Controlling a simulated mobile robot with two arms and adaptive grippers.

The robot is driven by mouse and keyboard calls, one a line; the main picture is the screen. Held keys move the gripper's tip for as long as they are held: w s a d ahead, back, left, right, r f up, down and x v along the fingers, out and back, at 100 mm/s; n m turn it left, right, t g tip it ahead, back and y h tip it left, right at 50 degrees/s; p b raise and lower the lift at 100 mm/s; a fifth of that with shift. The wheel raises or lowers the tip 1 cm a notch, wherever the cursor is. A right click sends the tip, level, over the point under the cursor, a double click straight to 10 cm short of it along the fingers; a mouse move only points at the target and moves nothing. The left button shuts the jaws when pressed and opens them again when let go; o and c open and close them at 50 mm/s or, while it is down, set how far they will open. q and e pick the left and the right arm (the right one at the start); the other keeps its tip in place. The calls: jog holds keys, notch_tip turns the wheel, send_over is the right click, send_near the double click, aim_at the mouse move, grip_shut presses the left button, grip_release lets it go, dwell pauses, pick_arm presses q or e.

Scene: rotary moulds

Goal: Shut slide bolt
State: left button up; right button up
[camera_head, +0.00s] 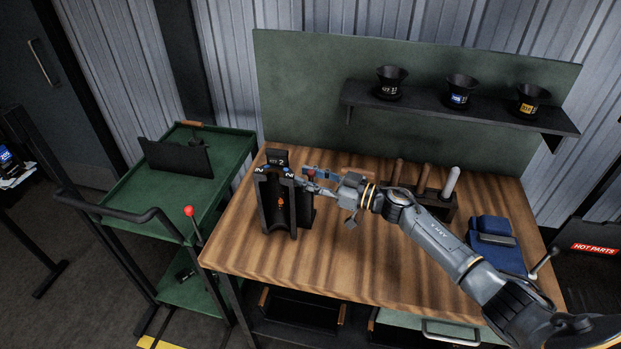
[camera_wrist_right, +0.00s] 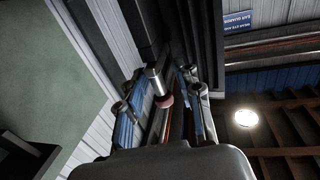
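The dark two-part mould (camera_head: 278,205), marked with a 2, stands upright on the wooden workbench (camera_head: 330,245), its hollow side facing me. At its right side is the slide bolt's red knob (camera_head: 311,174). In the right wrist view the bolt shows as a short steel rod (camera_wrist_right: 154,82) with a dull red end (camera_wrist_right: 164,101). My right gripper (camera_head: 314,178) reaches in from the right at the knob. In its wrist view the blue-padded fingers (camera_wrist_right: 163,112) stand apart on either side of the red end, with gaps visible. Contact cannot be told. My left gripper is out of view.
Behind the right arm, a dark rack (camera_head: 436,203) holds several handles. A blue block (camera_head: 497,245) lies at the bench's right. Dark cups stand on the wall shelf (camera_head: 455,108). A green cart (camera_head: 130,193) stands left of the bench. The bench front is clear.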

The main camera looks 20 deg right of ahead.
jog(key=shift+f, duration=0.1)
jog(key=shift+s+d, duration=0.1)
jog(key=v, duration=1.1)
jog(key=shift+s+d, duration=0.2)
jog(key=shift+s, duration=0.1)
